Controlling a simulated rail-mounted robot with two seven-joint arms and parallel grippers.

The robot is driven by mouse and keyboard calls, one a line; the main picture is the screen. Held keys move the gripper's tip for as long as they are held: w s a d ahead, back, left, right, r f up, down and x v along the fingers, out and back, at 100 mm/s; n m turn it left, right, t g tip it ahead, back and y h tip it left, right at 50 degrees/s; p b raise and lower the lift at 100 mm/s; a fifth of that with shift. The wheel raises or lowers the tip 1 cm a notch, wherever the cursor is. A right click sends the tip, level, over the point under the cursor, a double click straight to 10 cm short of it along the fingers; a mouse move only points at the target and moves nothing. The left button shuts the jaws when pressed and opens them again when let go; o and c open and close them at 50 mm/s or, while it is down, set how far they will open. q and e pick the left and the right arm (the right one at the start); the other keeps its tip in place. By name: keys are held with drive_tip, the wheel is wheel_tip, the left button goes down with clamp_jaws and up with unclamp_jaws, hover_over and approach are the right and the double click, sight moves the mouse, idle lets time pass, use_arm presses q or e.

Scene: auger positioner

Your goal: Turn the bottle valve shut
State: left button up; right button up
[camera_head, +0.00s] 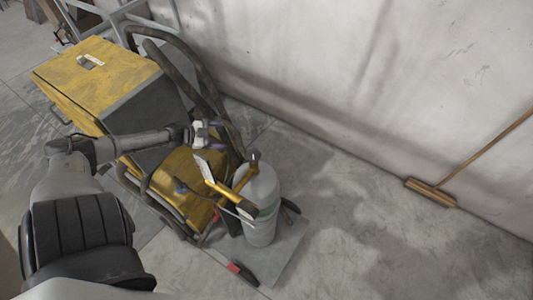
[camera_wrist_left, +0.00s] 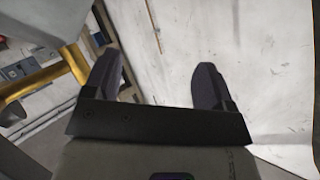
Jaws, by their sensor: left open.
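The grey gas bottle (camera_head: 262,190) with a green band stands upright on the cart's low plate, in the middle of the head view. A small dark fitting, apparently the bottle valve (camera_head: 254,158), sits at its top; its detail is too small to tell. My left gripper (camera_head: 213,133) is open and empty, up and to the left of the bottle top, apart from it in the picture. In the left wrist view the two dark fingers (camera_wrist_left: 156,75) are spread, with only wall between them. The bottle and valve cannot be made out there. My right gripper is not in view.
A yellow machine (camera_head: 85,75) with thick dark hoses (camera_head: 190,65) stands left of the bottle. A yellow bar (camera_head: 228,190) crosses beside the bottle; a yellow tube (camera_wrist_left: 45,80) shows left in the wrist view. A broom (camera_head: 432,192) leans on the wall.

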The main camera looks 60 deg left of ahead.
use_arm(q)
drive_tip(key=d+r+m+h, duration=0.1)
drive_tip(key=d+r+h, duration=0.1)
drive_tip(key=d+h, duration=0.25)
drive_tip(key=g+h, duration=0.1)
drive_tip(key=h, duration=0.5)
approach(247, 153)
drive_tip(key=shift+y, duration=0.25)
drive_tip(key=p+x, duration=0.2)
drive_tip(key=x, duration=0.8)
drive_tip(key=shift+f, duration=0.1)
drive_tip(key=shift+x, duration=1)
drive_tip(key=shift+f, duration=0.1)
drive_tip(key=shift+c, duration=0.3)
